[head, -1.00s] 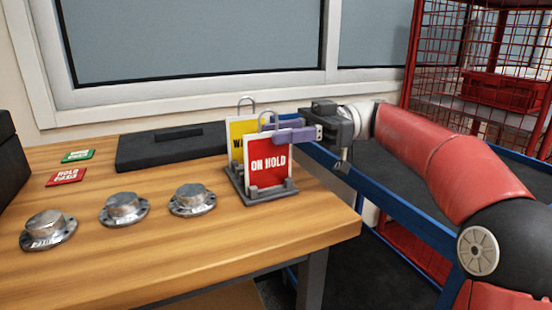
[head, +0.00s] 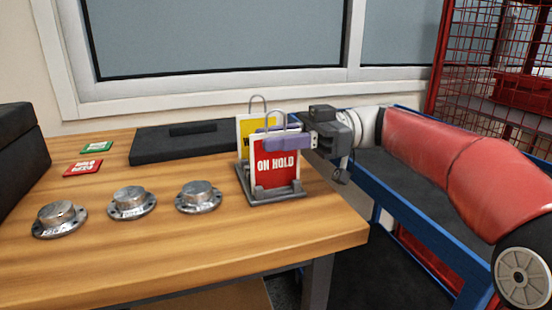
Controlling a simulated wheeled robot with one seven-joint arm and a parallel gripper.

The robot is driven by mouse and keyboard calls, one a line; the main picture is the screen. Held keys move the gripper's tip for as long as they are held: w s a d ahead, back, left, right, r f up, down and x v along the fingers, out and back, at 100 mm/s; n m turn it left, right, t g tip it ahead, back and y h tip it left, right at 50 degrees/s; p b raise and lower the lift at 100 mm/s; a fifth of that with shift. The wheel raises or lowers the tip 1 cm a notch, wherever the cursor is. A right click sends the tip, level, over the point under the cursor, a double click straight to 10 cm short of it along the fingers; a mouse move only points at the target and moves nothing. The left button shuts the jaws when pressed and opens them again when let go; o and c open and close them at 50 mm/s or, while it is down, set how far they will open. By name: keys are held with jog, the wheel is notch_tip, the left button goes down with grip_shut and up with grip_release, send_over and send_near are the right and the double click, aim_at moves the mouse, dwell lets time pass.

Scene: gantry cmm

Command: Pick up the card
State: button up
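The red "ON HOLD" card (head: 275,168) stands upright in a small grey holder (head: 277,198) near the table's right end. A metal loop rises from its top. A yellow card (head: 243,137) with a similar loop stands behind it, mostly hidden. My gripper (head: 279,136) reaches in from the right at the red card's top. One purple finger lies across the card's front upper edge. The other shows behind it, through the loop. The fingers look apart, with the red card's top between them; contact is hard to judge. The red card's base sits in the holder.
Several metal flanged parts, one a hub (head: 199,196), stand left of the holder. A flat black case (head: 183,146) lies behind them. A red card (head: 83,168) and green card (head: 97,148) lie further left. A blue rail (head: 405,215) runs beyond the table's right end.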

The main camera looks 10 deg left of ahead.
jog(key=shift+s+a, duration=0.35)
jog(key=shift+a, duration=0.15)
grip_shut()
notch_tip(320, 180, up, 20)
jog(key=p, duration=0.3)
jog(key=shift+p, duration=0.3)
